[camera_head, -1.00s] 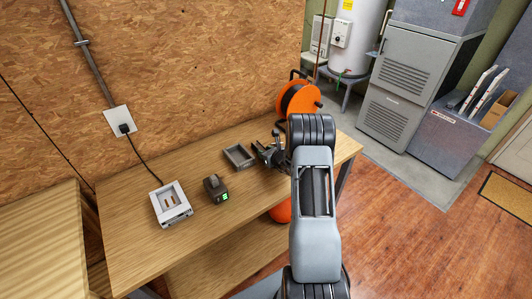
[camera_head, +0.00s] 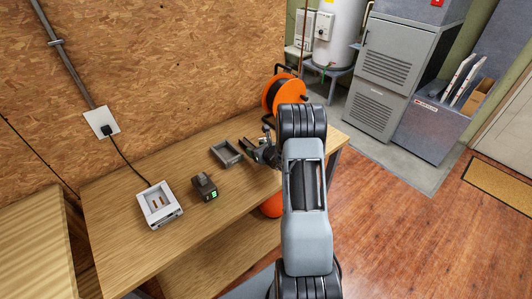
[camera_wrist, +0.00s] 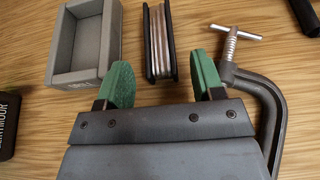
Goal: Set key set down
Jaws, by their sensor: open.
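The key set (camera_wrist: 158,43), a folding set of metal keys between dark side plates, is on the wooden table in the wrist view. My gripper (camera_wrist: 162,80) is open, with green fingertips. The near end of the key set lies between the fingertips, with a gap on both sides.
A clamp (camera_wrist: 262,88) lies close by my right finger. A black battery (camera_head: 204,187) with a green display and a white charger (camera_head: 160,204) stand further left. An orange cable reel (camera_head: 284,95) stands behind. Bare tabletop lies at the front left.

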